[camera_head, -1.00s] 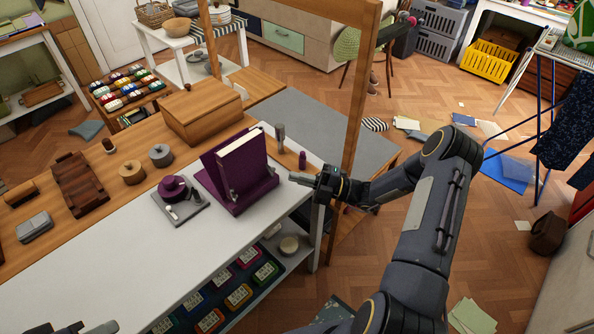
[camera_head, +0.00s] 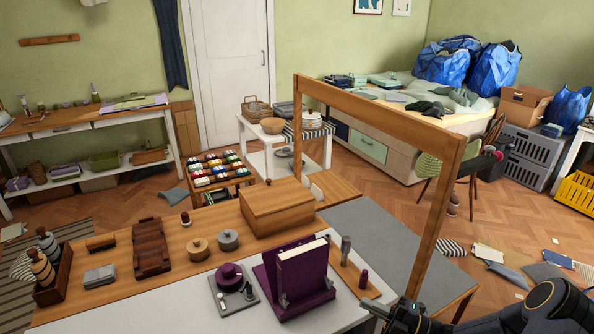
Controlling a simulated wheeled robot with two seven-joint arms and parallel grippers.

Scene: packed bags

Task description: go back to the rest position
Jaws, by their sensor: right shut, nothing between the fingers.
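My right gripper (camera_head: 372,306) is at the bottom edge of the head view, shut and empty. It is beside the front right end of the work table, just right of a purple stand holding a pale block (camera_head: 302,262). I cannot tell if it touches the table. Part of my dark right arm shows at the bottom right corner; the rest is cut off. My left gripper is not in view.
The work table (camera_head: 150,305) carries a wooden box (camera_head: 277,207), round tins and a brown tray (camera_head: 151,248). A wooden frame (camera_head: 432,215) rises close to my right arm. Blue bags (camera_head: 494,70) lie on a bed at the back.

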